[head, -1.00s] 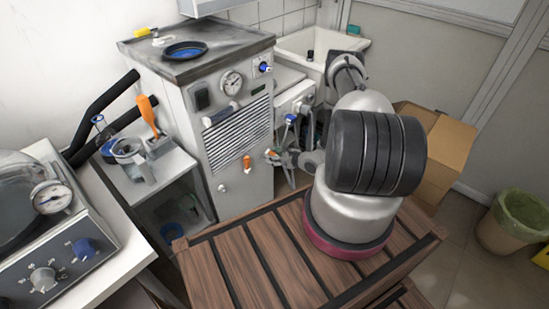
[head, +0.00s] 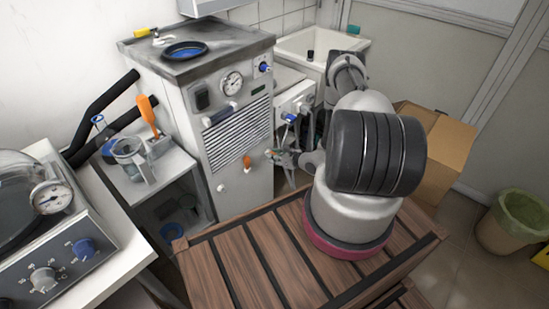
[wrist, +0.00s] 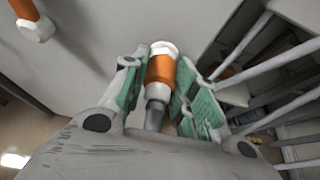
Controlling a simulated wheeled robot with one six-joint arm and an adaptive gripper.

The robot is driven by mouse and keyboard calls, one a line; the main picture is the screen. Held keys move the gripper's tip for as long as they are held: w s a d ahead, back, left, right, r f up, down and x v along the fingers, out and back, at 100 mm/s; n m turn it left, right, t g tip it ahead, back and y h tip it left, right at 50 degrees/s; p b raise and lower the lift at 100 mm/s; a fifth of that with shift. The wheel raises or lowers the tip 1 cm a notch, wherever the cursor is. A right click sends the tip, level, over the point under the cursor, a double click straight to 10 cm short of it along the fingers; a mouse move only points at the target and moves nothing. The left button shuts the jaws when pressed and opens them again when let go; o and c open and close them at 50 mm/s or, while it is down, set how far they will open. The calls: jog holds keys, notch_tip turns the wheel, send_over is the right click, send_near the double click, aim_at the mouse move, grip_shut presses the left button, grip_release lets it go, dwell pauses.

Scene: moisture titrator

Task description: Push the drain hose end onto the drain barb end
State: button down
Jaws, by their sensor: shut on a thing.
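In the wrist view my gripper (wrist: 158,75) has its green-padded fingers on either side of an orange sleeve (wrist: 161,68) and is shut on it. The sleeve has a white collar at its far end, towards the pale cabinet panel, and a dark grey part at its near end, towards my palm. A second orange piece with a white collar (wrist: 34,29) is on the panel at upper left. I cannot tell for sure which part is the hose end and which is the barb end, or whether they touch. In the head view my gripper (head: 283,158) is small beside the cabinet front.
The grey cabinet (head: 230,182) has a gauge and a vent grille. Pale bars (wrist: 265,70) of a rack are close to the right finger. A slatted wooden crate (head: 265,245) is in front. A white sink (head: 300,45) stands behind.

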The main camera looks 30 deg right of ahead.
jog(key=shift+s+d, duration=0.1)
jog(key=shift+s, duration=0.2)
jog(key=shift+s+d, duration=0.3)
jog(key=shift+s, duration=0.5)
jog(key=shift+s+d, duration=0.3)
jog(key=shift+s, duration=0.45)
jog(key=shift+s+d, duration=0.3)
jog(key=shift+s, duration=0.5)
jog(key=shift+r, duration=0.1)
jog(key=s+a, duration=0.3)
jog(key=a, duration=1)
jog(key=s+a, duration=0.4)
jog(key=a, duration=1)
jog(key=shift+a, duration=0.2)
dwell(0.5)
jog(key=shift+w, duration=0.2)
dwell(0.5)
jog(key=shift+w+a, duration=0.15)
jog(key=shift+w, duration=0.1)
